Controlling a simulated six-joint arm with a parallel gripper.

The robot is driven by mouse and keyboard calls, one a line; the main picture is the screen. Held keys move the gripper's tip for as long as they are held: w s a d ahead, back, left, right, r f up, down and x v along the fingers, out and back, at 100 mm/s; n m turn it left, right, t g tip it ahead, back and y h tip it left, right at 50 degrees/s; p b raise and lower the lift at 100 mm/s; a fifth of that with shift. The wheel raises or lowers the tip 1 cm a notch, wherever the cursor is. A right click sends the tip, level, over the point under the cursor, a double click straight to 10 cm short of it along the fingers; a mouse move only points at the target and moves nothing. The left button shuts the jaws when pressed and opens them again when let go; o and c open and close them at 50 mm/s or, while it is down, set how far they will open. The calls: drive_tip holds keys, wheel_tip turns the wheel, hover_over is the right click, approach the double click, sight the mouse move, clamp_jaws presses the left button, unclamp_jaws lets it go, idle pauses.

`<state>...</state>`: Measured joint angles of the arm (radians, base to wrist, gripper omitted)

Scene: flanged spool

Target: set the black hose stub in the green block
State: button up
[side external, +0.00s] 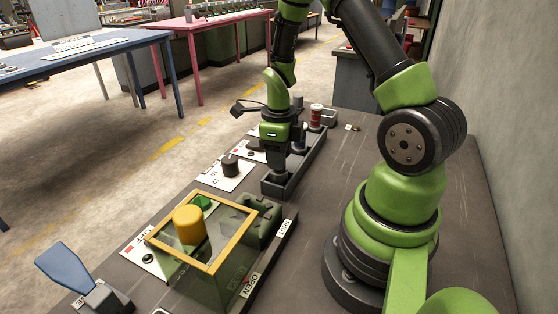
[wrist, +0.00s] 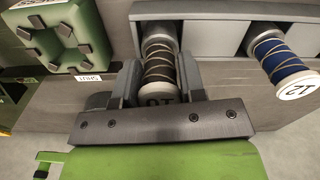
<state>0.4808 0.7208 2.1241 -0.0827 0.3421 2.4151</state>
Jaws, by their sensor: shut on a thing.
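The black hose stub (wrist: 160,68) shows in the wrist view as a flanged spool with dark winding and a numbered pale end. My gripper (wrist: 160,75) is shut on it, one finger on each side. The spool lies at the left end of the grey tray (wrist: 212,42). In the side view my gripper (side external: 276,180) points down into the near end of the tray (side external: 302,173) and hides the spool. In the side view the block (side external: 262,212) stands nearer the camera than the tray.
A blue-wound spool (wrist: 272,52) stands in the tray, right of my gripper. A red-wound spool (side external: 316,116) is at its far end. A yellow-framed clear box (side external: 212,266) around a yellow button (side external: 188,224) stands close beside the block. A dark knob (side external: 230,166) is left of the tray.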

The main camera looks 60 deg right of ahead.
drive_tip(key=r, duration=0.8)
drive_tip(key=shift+w+a+r, duration=0.1)
drive_tip(key=shift+a+r, duration=0.2)
drive_tip(key=a+n, duration=0.8)
drive_tip(key=a, duration=0.3)
drive_tip(key=shift+n, duration=0.5)
drive_tip(key=shift+a+f, duration=0.15)
drive_tip(key=shift+f, duration=1.35)
drive_tip(key=shift+a+f, duration=0.15)
drive_tip(key=shift+f, duration=1.35)
drive_tip(key=shift+a+f, duration=0.15)
drive_tip(key=shift+f, duration=1.35)
drive_tip(key=shift+f, duration=0.25)
drive_tip(key=o, duration=1.1)
drive_tip(key=shift+f, duration=0.1)
